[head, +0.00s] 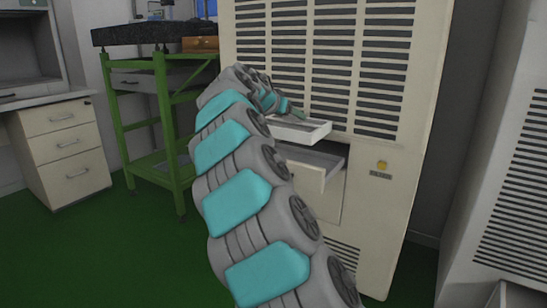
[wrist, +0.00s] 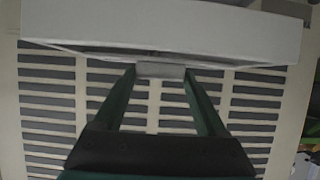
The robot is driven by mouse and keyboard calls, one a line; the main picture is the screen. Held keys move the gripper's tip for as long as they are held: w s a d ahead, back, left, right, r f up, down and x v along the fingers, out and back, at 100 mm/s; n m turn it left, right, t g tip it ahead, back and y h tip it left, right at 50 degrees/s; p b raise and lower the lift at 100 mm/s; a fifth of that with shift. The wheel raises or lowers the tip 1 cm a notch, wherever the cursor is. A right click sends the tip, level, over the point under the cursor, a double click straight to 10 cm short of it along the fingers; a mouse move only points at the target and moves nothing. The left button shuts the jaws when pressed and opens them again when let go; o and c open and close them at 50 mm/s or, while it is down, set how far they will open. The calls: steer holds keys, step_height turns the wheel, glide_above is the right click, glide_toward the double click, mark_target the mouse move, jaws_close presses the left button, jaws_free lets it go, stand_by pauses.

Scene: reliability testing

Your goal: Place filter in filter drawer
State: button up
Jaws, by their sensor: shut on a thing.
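The filter (head: 303,130) is a flat, white, tray-like piece in front of the tall beige cabinet. My gripper (wrist: 160,72) is shut on a small grey tab at the filter's edge. The filter fills the upper part of the wrist view (wrist: 160,36). In the head view my gripper (head: 290,112) is small and partly hidden by my arm. The filter drawer (head: 305,168) is pulled out from the cabinet, just below the held filter. My arm hides its left part. I cannot tell whether the filter touches the drawer.
A green metal cart (head: 165,120) stands to the left, near a beige drawer unit (head: 68,150). Another vented unit (head: 515,170) stands at the right. Green floor is clear at the front left.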

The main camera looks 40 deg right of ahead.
steer(key=shift+w+f, duration=0.1)
steer(key=shift+f, duration=0.25)
step_height(320, 180, down, 9)
steer(key=shift+f+b, duration=0.1)
steer(key=shift+b, duration=0.5)
steer(key=o, duration=1.4)
steer(key=shift+o, duration=0.2)
steer(key=v, duration=1.2)
steer(key=shift+p, duration=0.3)
